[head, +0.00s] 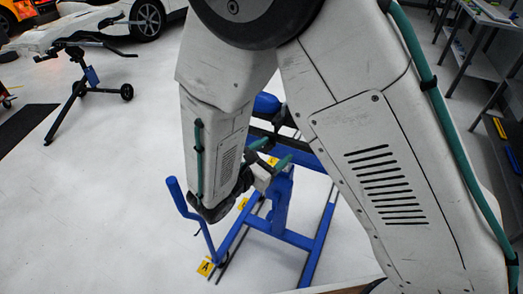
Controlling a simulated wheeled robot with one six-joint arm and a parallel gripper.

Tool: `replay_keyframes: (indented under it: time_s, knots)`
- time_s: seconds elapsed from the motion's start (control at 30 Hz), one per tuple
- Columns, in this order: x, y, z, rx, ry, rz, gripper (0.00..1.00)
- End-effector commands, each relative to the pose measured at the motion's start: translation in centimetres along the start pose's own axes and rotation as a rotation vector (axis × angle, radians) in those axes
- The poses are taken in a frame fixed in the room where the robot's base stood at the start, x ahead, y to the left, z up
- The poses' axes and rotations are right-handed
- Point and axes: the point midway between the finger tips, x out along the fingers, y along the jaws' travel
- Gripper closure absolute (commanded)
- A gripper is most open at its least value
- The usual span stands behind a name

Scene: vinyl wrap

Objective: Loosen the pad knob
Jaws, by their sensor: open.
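A blue metal stand (284,235) stands on the white floor in the middle of the head view, with a blue upright lever (184,200) at its left side. My gripper (274,172) is open beside the upper part of the stand, with its fingers partly hidden behind my arm. I cannot tell whether it touches the stand. A blue rounded part (266,103) shows between my arm links. I cannot make out the pad knob for certain; my arm covers much of the stand's top.
A yellow tag marked A (205,268) is at the stand's front left foot. A dark work stand (85,85) with a white panel is at the left, near a white car (120,12). A grey shelf table (480,60) stands at the right.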

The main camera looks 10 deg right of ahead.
Motion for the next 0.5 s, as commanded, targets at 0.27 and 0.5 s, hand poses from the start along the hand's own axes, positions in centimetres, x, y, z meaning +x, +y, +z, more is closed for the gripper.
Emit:
replay_keyframes:
  time_s: [0.27, 0.5]
  knots:
    - [-4.1, 3.0, -5.7, -0.144, -0.049, 0.25, 0.35]
    - [-1.7, 3.8, -5.9, -0.152, -0.053, 0.262, 0.35]
